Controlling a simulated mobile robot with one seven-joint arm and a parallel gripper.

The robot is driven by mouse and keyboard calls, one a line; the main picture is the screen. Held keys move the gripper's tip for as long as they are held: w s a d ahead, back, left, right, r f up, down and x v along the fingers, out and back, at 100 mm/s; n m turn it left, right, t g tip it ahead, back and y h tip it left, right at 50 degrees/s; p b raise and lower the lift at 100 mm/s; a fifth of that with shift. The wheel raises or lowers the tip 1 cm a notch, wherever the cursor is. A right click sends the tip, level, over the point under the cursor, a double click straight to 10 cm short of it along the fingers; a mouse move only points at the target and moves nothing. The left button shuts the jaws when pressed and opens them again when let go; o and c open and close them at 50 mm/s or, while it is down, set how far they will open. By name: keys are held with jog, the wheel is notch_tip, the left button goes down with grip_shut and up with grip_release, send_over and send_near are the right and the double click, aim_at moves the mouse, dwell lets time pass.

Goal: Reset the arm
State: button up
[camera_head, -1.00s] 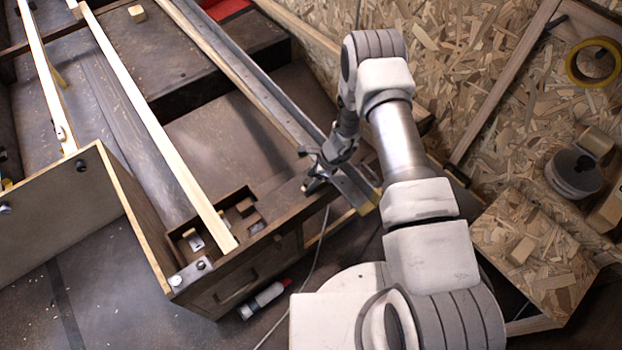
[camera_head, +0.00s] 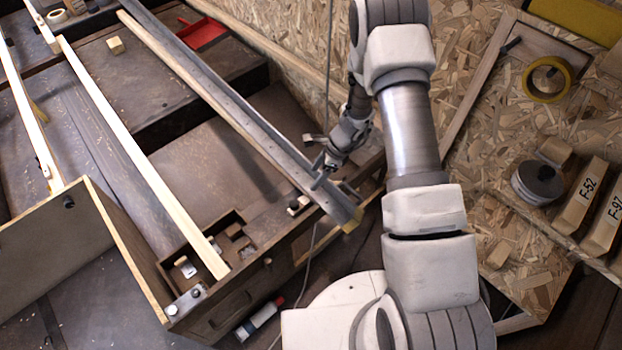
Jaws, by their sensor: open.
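My gripper (camera_head: 318,162) is at the end of my white and grey arm, near the centre of the view. It is open, and I see nothing held in it. It hangs over or beside the near end of a long grey metal-topped rail (camera_head: 235,117), which lies diagonally across the brown wooden bench. I cannot tell whether the fingers touch the rail. My arm reaches up from the bottom right and bends back down to the gripper.
A divided wooden box (camera_head: 240,215) sits on the bench left of my gripper. Pale wooden strips (camera_head: 140,160) run diagonally at left. A bottle (camera_head: 258,318) lies below. Yellow tape (camera_head: 547,79), a grey round weight (camera_head: 538,182) and labelled blocks (camera_head: 580,197) are on the right.

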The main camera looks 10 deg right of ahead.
jog(key=shift+d+r, duration=0.1)
jog(key=shift+r, duration=0.1)
dwell(0.4)
notch_tip(320, 180, up, 25)
jog(key=s+n+t, duration=0.2)
jog(key=s+n, duration=0.1)
jog(key=n, duration=0.5)
jog(key=s+d+r+n+t+h, duration=0.25)
jog(key=s+r+n, duration=0.35)
jog(key=s+r, duration=0.4)
jog(key=s+d+r+n+t+h, duration=0.15)
jog(key=s+d+r+n, duration=0.4)
jog(key=s, duration=0.55)
notch_tip(320, 180, up, 18)
jog(key=a+g+p, duration=0.1)
jog(key=p, duration=1.5)
jog(key=shift+s+a+f, duration=0.15)
jog(key=shift+a+f, duration=0.05)
jog(key=shift+a, duration=0.1)
